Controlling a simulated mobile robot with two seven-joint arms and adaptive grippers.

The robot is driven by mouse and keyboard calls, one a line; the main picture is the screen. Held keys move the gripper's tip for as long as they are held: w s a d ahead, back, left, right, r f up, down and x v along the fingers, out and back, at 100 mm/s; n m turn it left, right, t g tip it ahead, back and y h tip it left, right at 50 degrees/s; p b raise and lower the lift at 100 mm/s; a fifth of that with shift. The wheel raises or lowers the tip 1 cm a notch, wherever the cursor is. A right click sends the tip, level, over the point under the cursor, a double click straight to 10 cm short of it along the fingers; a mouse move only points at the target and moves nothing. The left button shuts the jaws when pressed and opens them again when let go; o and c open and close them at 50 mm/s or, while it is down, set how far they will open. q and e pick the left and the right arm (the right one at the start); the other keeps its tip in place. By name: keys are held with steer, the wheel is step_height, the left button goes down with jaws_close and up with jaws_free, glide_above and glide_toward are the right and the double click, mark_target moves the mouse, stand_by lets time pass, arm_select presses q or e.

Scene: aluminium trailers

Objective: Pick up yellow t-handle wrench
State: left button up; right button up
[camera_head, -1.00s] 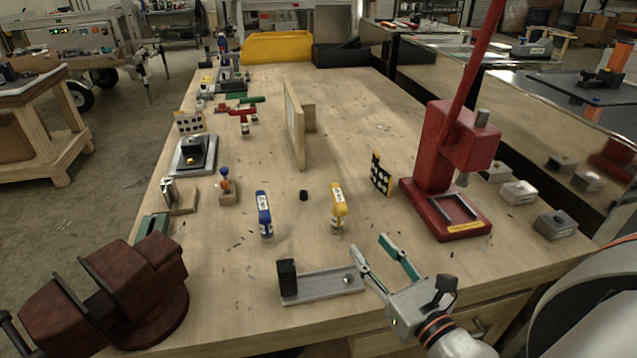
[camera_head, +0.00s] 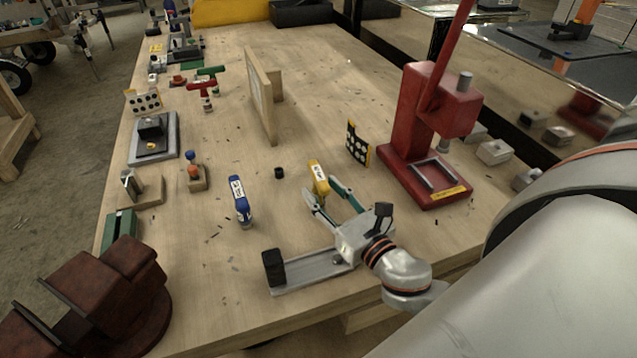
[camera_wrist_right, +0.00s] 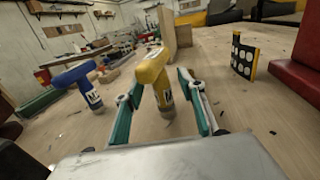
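The yellow t-handle wrench (camera_head: 319,178) stands upright on the wooden bench (camera_head: 330,110), its handle on top. In the right wrist view the wrench (camera_wrist_right: 158,78) stands between the two fingers, with visible gaps to both. My right gripper (camera_head: 324,192) is open, with its green-padded fingers low over the bench, reaching toward the wrench. In the head view the fingers partly hide its lower part. A blue t-handle wrench (camera_head: 240,203) stands to the left; it also shows in the right wrist view (camera_wrist_right: 86,84). My left gripper is not in view.
A grey fixture with a black block (camera_head: 273,267) lies under my right wrist. A red arbor press (camera_head: 425,150) stands at right, with a dotted board (camera_head: 357,144) beside it. A wooden upright panel (camera_head: 262,95) stands behind. A rusty vise (camera_head: 95,300) is at front left.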

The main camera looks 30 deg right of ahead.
steer(key=shift+w, duration=1.25)
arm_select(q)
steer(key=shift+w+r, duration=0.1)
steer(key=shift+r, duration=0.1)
arm_select(e)
jaws_close()
arm_select(q)
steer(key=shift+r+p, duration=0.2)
steer(key=shift+p, duration=0.1)
arm_select(e)
steer(key=shift+r, duration=0.15)
